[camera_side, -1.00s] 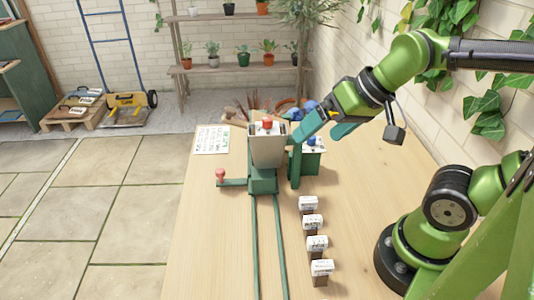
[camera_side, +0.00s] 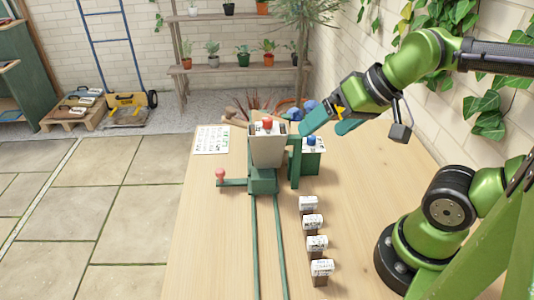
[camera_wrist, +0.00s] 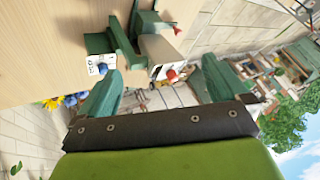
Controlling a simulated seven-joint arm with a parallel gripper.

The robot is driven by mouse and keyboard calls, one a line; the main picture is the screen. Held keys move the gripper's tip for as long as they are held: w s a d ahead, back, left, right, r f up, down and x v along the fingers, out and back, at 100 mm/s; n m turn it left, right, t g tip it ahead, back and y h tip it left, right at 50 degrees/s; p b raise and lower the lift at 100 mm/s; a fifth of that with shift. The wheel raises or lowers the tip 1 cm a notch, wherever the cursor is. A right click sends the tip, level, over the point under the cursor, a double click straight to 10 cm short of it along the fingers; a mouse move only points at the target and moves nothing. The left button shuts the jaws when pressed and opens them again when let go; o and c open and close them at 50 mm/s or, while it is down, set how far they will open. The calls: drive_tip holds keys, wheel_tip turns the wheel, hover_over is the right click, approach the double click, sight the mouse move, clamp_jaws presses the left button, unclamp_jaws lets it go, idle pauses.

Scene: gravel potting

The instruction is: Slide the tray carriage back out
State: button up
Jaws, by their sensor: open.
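A beige hopper (camera_side: 267,150) with a red button on top stands at the far end of two green rails (camera_side: 255,235). Under it is a green block (camera_side: 262,183), which I take to be the tray carriage, though its tray cannot be made out. A green arm with a pink-red knob (camera_side: 220,174) sticks out left at its base. My gripper (camera_side: 331,123) is open and empty, above and right of the hopper, touching nothing visible. In the wrist view, the hopper (camera_wrist: 160,48) lies beyond the gap between my fingers (camera_wrist: 162,88).
A green box with a blue button (camera_side: 311,160) stands right of the hopper. Several small labelled blocks (camera_side: 313,222) line the right of the rails. A printed sheet (camera_side: 212,139) lies at the back left. Pots and plants crowd the back edge. The table left of the rails is clear.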

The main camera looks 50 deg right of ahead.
drive_tip(key=shift+c, duration=0.2)
drive_tip(key=shift+c, duration=1.1)
drive_tip(key=shift+n+g, duration=0.5)
drive_tip(key=shift+g, duration=0.3)
drive_tip(key=w+r, duration=0.1)
drive_tip(key=w, duration=0.2)
drive_tip(key=w+a+r, duration=0.1)
drive_tip(key=shift+w+r, duration=0.3)
drive_tip(key=c, duration=0.6)
drive_tip(key=n+g+h, duration=0.2)
drive_tip(key=n+g, duration=0.1)
drive_tip(key=g, duration=0.3)
hover_over(220, 170)
wheel_tip(220, 170, down, 6)
wheel_tip(220, 170, down, 16)
drive_tip(key=shift+f, duration=0.15)
clamp_jaws()
